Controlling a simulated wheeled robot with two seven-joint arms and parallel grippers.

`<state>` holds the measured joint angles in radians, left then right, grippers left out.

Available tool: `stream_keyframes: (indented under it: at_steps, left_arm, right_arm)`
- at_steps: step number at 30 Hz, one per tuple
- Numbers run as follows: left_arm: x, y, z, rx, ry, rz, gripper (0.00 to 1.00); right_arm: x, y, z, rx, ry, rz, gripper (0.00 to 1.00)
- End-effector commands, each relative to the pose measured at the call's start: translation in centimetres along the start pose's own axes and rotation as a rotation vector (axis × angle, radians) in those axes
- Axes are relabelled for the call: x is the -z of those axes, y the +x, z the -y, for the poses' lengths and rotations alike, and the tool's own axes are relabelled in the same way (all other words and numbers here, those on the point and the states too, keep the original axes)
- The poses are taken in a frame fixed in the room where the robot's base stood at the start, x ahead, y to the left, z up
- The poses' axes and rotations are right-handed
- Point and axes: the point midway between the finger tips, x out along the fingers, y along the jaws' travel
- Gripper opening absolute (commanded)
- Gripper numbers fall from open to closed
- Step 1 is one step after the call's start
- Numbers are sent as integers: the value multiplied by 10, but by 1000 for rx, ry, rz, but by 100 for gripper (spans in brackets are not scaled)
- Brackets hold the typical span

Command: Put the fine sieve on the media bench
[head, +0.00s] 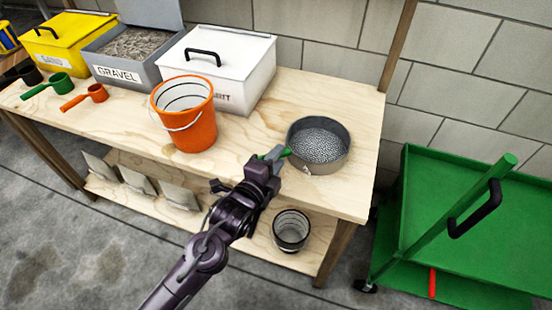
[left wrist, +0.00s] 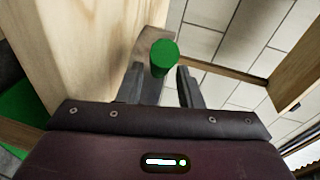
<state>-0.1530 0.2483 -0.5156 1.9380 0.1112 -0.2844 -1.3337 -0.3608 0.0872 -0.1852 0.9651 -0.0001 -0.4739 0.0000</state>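The sieve (head: 320,146) is a round grey metal pan with a speckled mesh floor and a green handle. It appears to rest upright on the wooden media bench (head: 352,192), near the front edge at the right end. My left gripper (head: 277,153) is at the sieve's left side, at the handle. In the left wrist view the round green handle end (left wrist: 163,57) lies between the two fingers of my left gripper (left wrist: 160,86). The fingers stand apart, with a gap visible beside the handle. My right gripper is not in view.
An orange bucket (head: 186,118) stands left of the sieve. White (head: 225,75), grey GRAVEL (head: 110,72) and yellow SAND (head: 62,57) bins line the back. Green (head: 58,86) and orange (head: 88,97) scoops lie left. A dark-rimmed container (head: 290,232) is on the lower shelf; a green cart (head: 505,245) stands right.

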Motion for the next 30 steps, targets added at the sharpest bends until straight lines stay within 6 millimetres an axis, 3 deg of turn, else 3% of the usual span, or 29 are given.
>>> stream_keyframes:
  at_steps: [13, 24, 30]
  left_arm:
    - [0, -6, 1, -2, 1, 0, 40]
    - [0, -81, 1, -5, 1, -1, 40]
    - [0, -110, 1, -3, 0, -1, 40]
  right_arm:
    - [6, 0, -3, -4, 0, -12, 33]
    - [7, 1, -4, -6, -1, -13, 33]
    - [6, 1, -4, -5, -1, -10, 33]
